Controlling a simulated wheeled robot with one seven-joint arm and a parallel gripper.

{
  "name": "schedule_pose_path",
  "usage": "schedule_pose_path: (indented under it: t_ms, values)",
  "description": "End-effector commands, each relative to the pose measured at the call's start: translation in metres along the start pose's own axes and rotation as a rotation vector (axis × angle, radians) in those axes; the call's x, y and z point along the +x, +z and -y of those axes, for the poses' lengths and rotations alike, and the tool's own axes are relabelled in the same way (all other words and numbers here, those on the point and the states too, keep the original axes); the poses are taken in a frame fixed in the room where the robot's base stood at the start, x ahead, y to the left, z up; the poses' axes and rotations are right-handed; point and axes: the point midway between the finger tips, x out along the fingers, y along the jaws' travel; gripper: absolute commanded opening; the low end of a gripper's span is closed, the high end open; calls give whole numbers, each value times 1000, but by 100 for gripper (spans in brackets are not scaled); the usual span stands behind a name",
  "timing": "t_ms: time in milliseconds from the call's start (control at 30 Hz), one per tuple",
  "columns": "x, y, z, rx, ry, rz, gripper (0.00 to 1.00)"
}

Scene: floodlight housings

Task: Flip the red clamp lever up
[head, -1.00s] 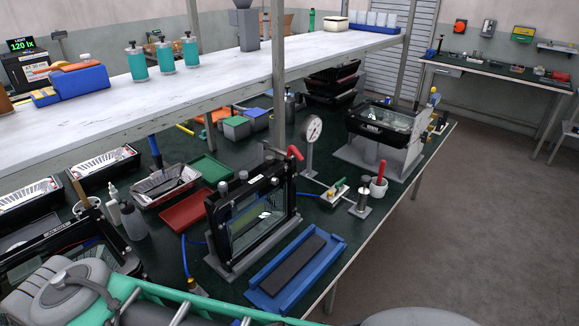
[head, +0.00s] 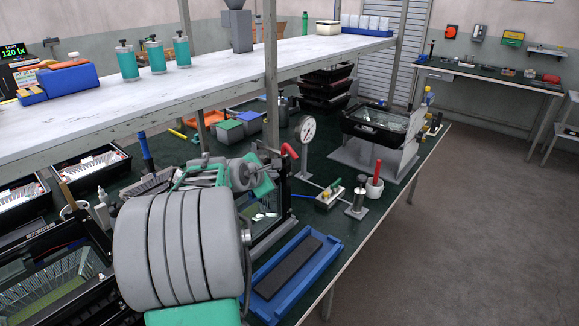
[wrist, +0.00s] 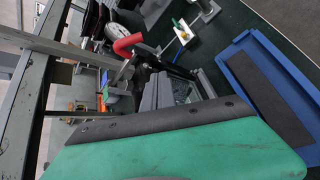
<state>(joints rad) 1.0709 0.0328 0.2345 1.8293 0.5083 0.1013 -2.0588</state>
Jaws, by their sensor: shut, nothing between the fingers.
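The red clamp lever (head: 290,151) stands at the top right corner of a black-framed floodlight housing (head: 285,205) on the dark green bench. Its red grip leans up and to the left. In the wrist view the red lever (wrist: 127,43) shows at upper left, beyond my gripper. My gripper (wrist: 163,90) is shut, with its grey fingers together and empty, pointing toward the housing. A gap shows between the fingers and the red grip. In the head view my arm hides much of the housing, and the fingertips are hard to make out.
A blue tray with a dark pad (head: 290,262) lies in front of the housing. A dial gauge on a stand (head: 306,130) and a cup with a red handle (head: 374,188) stand to the right. A shelf post (head: 271,80) rises close behind the lever.

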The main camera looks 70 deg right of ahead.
Motion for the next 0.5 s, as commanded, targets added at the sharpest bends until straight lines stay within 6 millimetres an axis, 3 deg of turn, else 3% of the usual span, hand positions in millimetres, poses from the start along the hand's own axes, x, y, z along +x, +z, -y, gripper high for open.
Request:
schedule_pose_path:
  t_ms: [100,167,500]
  values:
    - [6,23,-11,-165,32,72,0]
    - [7,28,-14,-203,38,88,0]
    - [9,28,-15,-213,38,89,0]
